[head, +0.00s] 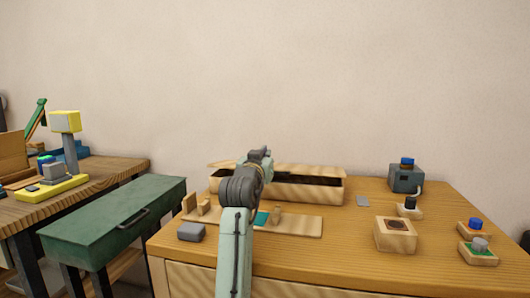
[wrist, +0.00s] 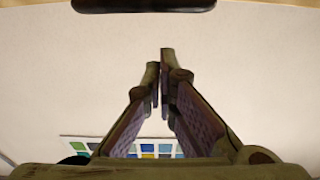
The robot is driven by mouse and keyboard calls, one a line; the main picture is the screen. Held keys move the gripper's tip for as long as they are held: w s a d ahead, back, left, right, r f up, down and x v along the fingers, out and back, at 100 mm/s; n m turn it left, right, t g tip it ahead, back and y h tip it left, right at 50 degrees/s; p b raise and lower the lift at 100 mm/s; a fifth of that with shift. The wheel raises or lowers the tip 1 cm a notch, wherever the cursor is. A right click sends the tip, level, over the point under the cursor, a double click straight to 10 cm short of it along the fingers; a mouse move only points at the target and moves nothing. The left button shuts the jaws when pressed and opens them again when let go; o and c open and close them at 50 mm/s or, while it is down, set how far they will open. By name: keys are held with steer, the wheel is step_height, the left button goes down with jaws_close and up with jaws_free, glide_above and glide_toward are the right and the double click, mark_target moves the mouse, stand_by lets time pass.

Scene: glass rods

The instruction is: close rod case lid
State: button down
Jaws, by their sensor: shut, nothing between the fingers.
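A long pale wooden case (head: 318,190) lies at the back of the wooden table, and its dark inside shows from above. A pale wooden strip along its back, seen at the upper left (head: 222,164), looks like the raised lid; my arm hides part of it. My gripper (head: 264,152) is in front of and above the case's left part in the head view. I cannot tell whether it touches the lid. In the wrist view my gripper (wrist: 159,78) has its fingers together with nothing between them. The case does not show clearly there.
A wooden board (head: 300,225) with small blocks lies in front of the case. A grey block (head: 191,232) sits at the front left. A wooden block with a round hole (head: 395,235) and several small button-like devices stand at the right. A green chest (head: 115,222) stands left of the table.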

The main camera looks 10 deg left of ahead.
steer(key=shift+s+f+b, duration=0.2)
steer(key=shift+f, duration=0.5)
steer(key=shift+s+f+b, duration=0.15)
steer(key=shift+s+f, duration=0.05)
steer(key=shift+f, duration=0.45)
